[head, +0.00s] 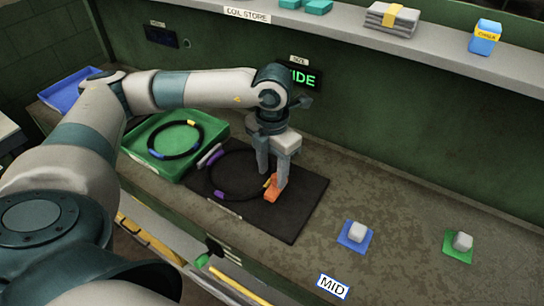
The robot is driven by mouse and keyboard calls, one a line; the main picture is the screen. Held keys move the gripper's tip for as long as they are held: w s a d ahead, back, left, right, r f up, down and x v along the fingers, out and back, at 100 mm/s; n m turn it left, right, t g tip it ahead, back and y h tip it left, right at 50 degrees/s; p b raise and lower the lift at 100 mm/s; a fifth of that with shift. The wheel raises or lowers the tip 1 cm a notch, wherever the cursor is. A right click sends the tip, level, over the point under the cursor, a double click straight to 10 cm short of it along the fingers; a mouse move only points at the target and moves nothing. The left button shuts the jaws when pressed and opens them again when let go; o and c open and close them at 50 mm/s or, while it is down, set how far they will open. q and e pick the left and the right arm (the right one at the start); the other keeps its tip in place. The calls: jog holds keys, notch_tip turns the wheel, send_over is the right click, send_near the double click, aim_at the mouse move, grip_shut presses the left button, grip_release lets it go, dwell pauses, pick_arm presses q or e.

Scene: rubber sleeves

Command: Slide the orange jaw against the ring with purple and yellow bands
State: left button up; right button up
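The ring (211,175) with purple and yellow bands lies on a black mat (293,217) on the bench. It is dark, with purple bands at its left side and a yellow band at its right. The small orange jaw (271,190) stands at the ring's right side, beside the yellow band; I cannot tell whether they touch. My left gripper (273,181) points down over this spot with its two fingers apart. The orange jaw is at the fingertips; I cannot tell whether they grip it. My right gripper is not in view.
A green tray (141,151) with another dark banded ring (199,141) stands left of the mat. A blue tray (62,96) is farther left. Grey blocks sit on a blue pad (346,243) and a green pad (449,255) at right. A lit sign (305,79) is on the wall.

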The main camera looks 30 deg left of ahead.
aim_at(273, 175)
pick_arm(q)
notch_tip(273, 175, up, 17)
jog(key=b, duration=0.4)
jog(key=shift+r+b, duration=0.2)
jog(key=shift+b, duration=0.15)
dwell(0.6)
